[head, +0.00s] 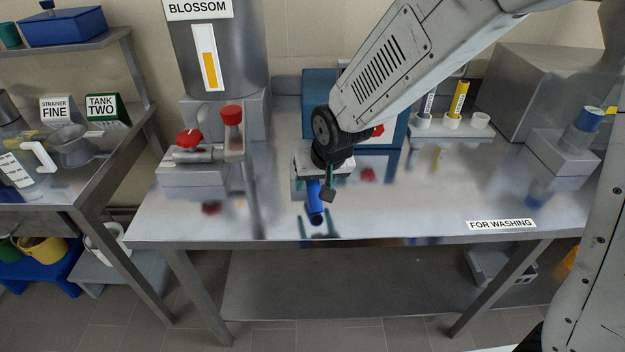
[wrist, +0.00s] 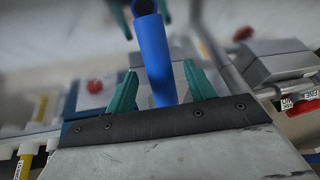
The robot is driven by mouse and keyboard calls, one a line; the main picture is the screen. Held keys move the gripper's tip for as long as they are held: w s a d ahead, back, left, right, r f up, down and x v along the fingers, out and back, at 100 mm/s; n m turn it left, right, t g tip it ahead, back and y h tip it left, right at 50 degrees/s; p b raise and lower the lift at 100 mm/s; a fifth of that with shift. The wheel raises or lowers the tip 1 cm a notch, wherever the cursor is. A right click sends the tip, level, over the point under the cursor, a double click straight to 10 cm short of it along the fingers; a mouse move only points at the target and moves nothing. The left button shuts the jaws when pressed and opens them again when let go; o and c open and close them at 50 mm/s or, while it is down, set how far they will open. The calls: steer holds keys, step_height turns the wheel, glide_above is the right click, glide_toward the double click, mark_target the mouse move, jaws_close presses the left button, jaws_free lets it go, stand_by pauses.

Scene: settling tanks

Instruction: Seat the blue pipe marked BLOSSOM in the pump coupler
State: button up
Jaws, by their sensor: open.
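The blue pipe (head: 315,203) is below the end of my arm, over the front middle of the steel bench; its dark open end faces the front. It also shows in the wrist view (wrist: 154,55), running up between the two green fingers. My gripper (wrist: 161,74) is open, with a finger on each side of the pipe and gaps showing; in the head view my gripper (head: 320,190) is small and partly hidden by its own body. I see no marking on the pipe. I cannot tell which fixture is the pump coupler; my arm hides part of the bench.
A steel tank labelled BLOSSOM (head: 239,60) stands back left, with red-handled valve fittings (head: 232,118) in front. A blue box (head: 320,90) is behind my arm. A white holder (head: 465,130) has labelled tubes. A grey block (head: 560,155) is at right.

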steer(key=shift+x, duration=1.35)
jaws_close()
